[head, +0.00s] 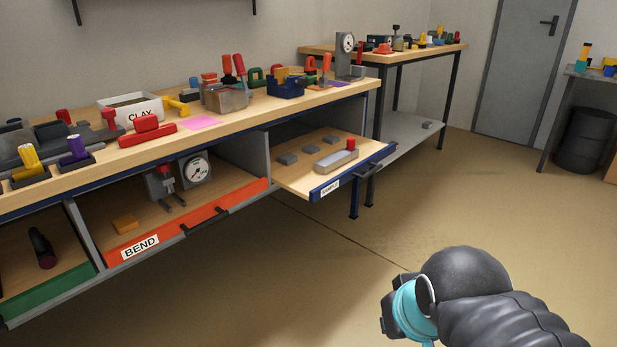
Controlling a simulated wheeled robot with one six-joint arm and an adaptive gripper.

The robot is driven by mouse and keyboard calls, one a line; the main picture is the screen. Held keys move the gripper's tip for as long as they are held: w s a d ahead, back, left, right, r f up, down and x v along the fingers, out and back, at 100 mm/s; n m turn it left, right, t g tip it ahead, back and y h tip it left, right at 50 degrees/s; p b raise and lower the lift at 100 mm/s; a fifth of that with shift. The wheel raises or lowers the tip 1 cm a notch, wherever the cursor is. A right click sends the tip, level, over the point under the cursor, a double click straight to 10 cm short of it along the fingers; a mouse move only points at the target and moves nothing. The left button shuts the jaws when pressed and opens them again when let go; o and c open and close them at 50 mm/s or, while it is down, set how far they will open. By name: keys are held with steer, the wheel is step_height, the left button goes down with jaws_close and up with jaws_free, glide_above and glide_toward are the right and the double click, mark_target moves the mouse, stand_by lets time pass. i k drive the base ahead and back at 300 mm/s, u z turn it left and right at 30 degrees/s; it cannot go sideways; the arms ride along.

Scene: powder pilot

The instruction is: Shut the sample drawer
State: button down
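The sample drawer (292,181) is pulled out from under the right end of the long workbench. It has a blue front with a small white label, too small to read surely, and a dark handle (368,170). A grey block with a red knob (337,157) and several small grey pieces lie in it. My gripper (388,312) is at the lower right, in front of the drawer and well apart from it. My dark wrist hides most of it, and its fingers cannot be made out.
The long workbench (225,118) carries many tools and a box marked CLAY (133,111). Left of the sample drawer is an orange-fronted drawer marked BEND (190,222), then a green-fronted one (50,291). Open floor (300,270) lies before the bench. A second table (440,54) stands behind.

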mark_target(300, 179)
steer(key=z, duration=0.2)
steer(key=i, duration=0.85)
steer(key=z, duration=0.7)
